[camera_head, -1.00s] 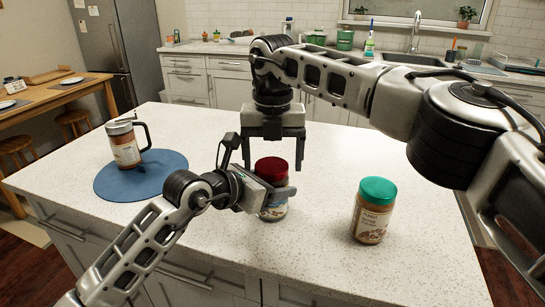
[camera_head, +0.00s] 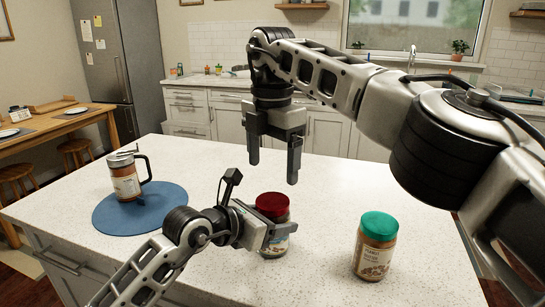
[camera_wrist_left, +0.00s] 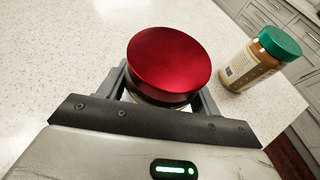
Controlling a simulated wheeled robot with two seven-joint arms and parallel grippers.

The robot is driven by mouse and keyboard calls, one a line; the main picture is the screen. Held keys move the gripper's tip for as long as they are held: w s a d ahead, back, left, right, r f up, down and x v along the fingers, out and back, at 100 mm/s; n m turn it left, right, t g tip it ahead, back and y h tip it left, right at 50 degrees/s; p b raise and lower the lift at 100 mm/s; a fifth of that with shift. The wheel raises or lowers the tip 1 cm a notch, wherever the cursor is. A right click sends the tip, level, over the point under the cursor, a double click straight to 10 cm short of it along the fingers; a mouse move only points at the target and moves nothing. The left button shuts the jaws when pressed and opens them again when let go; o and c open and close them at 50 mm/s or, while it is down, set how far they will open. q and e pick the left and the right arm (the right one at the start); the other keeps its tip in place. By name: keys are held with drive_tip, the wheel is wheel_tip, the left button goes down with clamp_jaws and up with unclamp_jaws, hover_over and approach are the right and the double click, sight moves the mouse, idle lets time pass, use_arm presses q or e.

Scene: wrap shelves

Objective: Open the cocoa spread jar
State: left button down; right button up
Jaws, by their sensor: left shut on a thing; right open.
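The cocoa spread jar (camera_head: 276,244), with a dark red lid (camera_head: 272,204), stands upright on the white speckled counter. Its lid also shows from above in the left wrist view (camera_wrist_left: 168,62) and looks seated on the jar. My left gripper (camera_head: 283,229) is shut on the jar's body below the lid, with a finger on either side in the wrist view. My right gripper (camera_head: 273,168) is open and empty, pointing down. It appears above and behind the lid in the head view, apart from it. Much of the jar's body is hidden by my left gripper.
A peanut jar with a green lid (camera_head: 376,246) stands to the right of the cocoa jar. A handled container (camera_head: 126,182) stands on a round blue mat (camera_head: 108,223) at the left. The counter (camera_head: 330,195) around the cocoa jar is mostly clear.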

sight(273, 200)
drive_tip(key=m, duration=0.2)
drive_tip(key=shift+r+m, duration=0.3)
drive_tip(key=shift+r, duration=0.05)
drive_tip(key=shift+f+m, duration=0.1)
drive_tip(key=shift+m, duration=0.2)
drive_tip(key=shift+f, duration=3.85)
drive_tip(key=c, duration=1)
drive_tip(key=n, duration=1)
